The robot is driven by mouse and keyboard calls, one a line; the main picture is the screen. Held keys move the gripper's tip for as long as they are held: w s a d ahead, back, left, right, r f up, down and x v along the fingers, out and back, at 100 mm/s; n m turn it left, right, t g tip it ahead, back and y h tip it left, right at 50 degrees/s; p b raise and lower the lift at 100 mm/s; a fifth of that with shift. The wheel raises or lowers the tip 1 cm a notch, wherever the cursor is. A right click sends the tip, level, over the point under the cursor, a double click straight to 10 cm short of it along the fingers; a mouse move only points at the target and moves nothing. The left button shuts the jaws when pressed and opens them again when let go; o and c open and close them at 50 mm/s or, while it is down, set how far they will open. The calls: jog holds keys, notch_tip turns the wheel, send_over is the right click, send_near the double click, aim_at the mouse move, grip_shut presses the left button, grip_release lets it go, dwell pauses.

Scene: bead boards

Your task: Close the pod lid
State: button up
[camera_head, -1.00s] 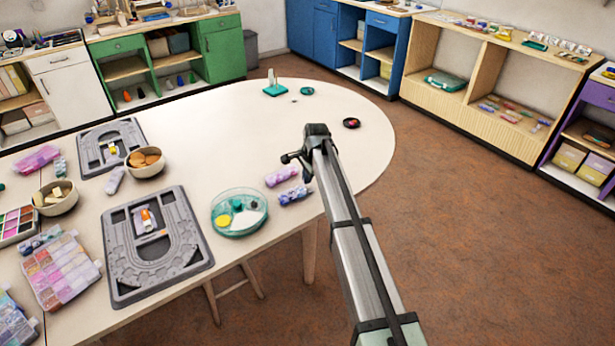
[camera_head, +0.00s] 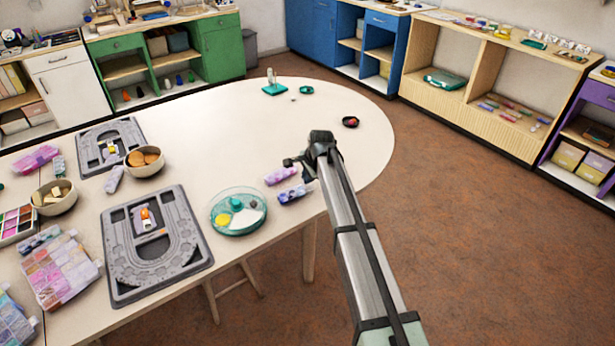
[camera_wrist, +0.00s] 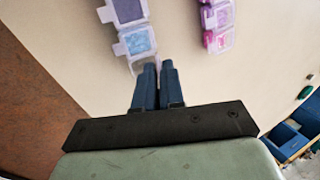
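A purple-blue pod strip (camera_head: 294,194) lies near the table's front edge; in the wrist view this strip (camera_wrist: 133,32) shows purple and blue compartments with clear tabs at its left side. Its near end is clear and partly hidden by my fingertips; whether a lid stands open there I cannot tell. A pink-purple pod strip (camera_head: 280,176) lies beside it, also in the wrist view (camera_wrist: 217,22). My gripper (camera_wrist: 157,66) has its two dark blue fingers together with nothing visible between them, at the near end of the purple-blue strip. In the head view my gripper (camera_head: 308,178) is small and dark.
A round teal-rimmed dish (camera_head: 238,231) stands left of the strips. Grey bead boards (camera_head: 198,262), bowls (camera_head: 143,170) and a bead organiser (camera_head: 88,290) lie farther left. A small dark dish (camera_head: 350,122) is beyond my arm. The table's middle and far part are mostly clear.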

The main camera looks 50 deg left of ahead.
jog(key=o, duration=0.4)
jog(key=shift+c, duration=0.2)
jog(key=shift+r, duration=0.1)
jog(key=v, duration=1.3)
jog(key=shift+d+r, duration=0.15)
jog(key=shift+r, duration=0.15)
